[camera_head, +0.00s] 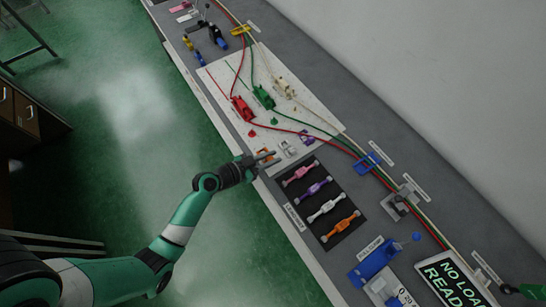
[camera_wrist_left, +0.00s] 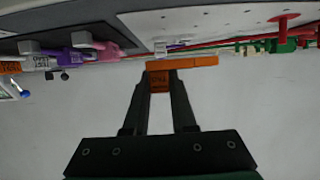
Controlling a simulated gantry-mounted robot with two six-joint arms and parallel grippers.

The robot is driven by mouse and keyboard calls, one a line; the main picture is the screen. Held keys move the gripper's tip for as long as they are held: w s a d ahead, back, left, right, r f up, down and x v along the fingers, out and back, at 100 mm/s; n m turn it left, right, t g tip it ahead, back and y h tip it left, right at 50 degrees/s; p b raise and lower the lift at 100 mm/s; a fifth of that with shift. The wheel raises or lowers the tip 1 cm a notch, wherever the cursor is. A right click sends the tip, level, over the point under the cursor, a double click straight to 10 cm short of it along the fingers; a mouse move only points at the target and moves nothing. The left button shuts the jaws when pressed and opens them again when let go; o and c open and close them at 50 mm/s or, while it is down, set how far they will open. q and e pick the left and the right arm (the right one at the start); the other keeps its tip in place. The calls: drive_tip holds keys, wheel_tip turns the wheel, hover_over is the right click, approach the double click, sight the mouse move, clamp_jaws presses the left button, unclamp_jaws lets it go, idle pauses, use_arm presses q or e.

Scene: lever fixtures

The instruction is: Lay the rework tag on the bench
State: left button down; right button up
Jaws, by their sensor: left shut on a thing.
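My left gripper (camera_head: 268,158) is over the bench's near edge, by the white board's lower corner. In the left wrist view its fingers (camera_wrist_left: 160,90) are shut on an orange tag, which I take for the rework tag (camera_wrist_left: 182,63). The tag has a wide flat strip across the fingertips and a small block with dark lettering between them. The grey bench (camera_head: 290,215) runs diagonally through the head view. Part of my right arm (camera_head: 532,291) shows at the lower right; its jaw state is unclear.
A dark tray (camera_head: 345,238) with pink, purple, white and orange links lies beside the gripper. The white board (camera_head: 225,85) carries red, green and cream clamps with cables. A blue fixture (camera_head: 373,262) and a lit sign (camera_head: 452,283) stand lower right.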

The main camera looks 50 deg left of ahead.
use_arm(q)
drive_tip(key=shift+w+f, duration=0.2)
drive_tip(key=shift+w+f+b, duration=0.2)
drive_tip(key=shift+f+b, duration=0.65)
drive_tip(key=shift+f, duration=0.9)
drive_tip(key=shift+f, duration=0.15)
drive_tip(key=c, duration=0.7)
unclamp_jaws()
drive_tip(key=shift+c, duration=0.2)
